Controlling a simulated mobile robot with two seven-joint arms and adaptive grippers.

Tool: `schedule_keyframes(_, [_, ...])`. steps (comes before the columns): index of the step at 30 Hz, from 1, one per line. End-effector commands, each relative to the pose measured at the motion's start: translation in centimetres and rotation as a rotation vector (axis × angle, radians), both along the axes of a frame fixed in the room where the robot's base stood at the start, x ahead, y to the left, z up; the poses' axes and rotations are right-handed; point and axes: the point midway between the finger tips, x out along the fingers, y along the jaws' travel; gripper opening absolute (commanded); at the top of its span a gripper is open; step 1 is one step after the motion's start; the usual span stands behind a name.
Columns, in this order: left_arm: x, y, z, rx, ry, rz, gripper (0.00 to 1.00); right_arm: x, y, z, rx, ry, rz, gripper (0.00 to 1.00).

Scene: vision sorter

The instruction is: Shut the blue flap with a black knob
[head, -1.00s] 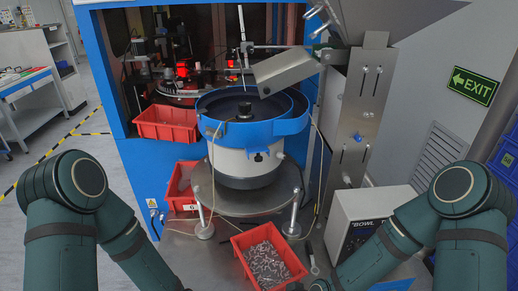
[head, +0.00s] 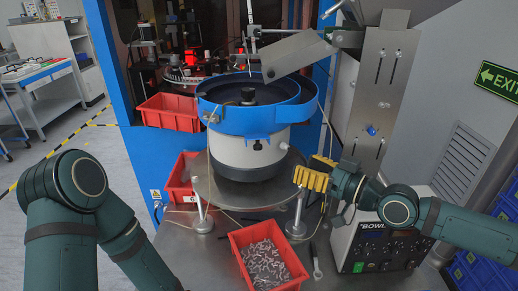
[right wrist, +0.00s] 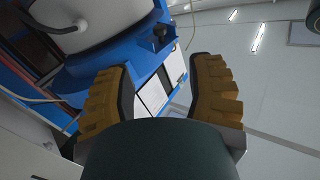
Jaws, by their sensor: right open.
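The round blue and white bowl feeder (head: 225,150) stands on a metal plate in the head view. A small black knob (head: 258,145) sits at its front, under the blue rim (head: 240,122). In the right wrist view a black knob (right wrist: 161,37) shows on a blue part (right wrist: 140,58), beyond my fingers. I cannot clearly tell the flap's outline or how far open it is. My right gripper (head: 311,172), with yellow fingers, is open and empty, to the right of the bowl and apart from it. It also shows in the right wrist view (right wrist: 160,72). My left gripper is out of view.
A red bin of metal parts (head: 238,238) stands in front of the plate (head: 235,198). Two more red bins (head: 170,122) (head: 178,195) are at the left. A "BOWL" control box (head: 350,262) stands below my right arm. A metal chute (head: 296,55) overhangs the bowl.

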Motion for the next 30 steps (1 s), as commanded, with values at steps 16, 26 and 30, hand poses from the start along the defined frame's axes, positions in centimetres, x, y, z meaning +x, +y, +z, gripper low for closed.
schedule_keyframes(16, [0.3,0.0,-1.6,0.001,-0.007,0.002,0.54,3.7,4.7,0.2,-0.004,-0.01,-0.001,0.54])
schedule_keyframes(26, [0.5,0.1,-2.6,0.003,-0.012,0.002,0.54,6.6,8.3,0.2,-0.002,-0.01,-0.001,0.54])
schedule_keyframes(30, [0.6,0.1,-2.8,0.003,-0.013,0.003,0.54,7.5,9.5,0.2,-0.001,-0.011,-0.001,0.54])
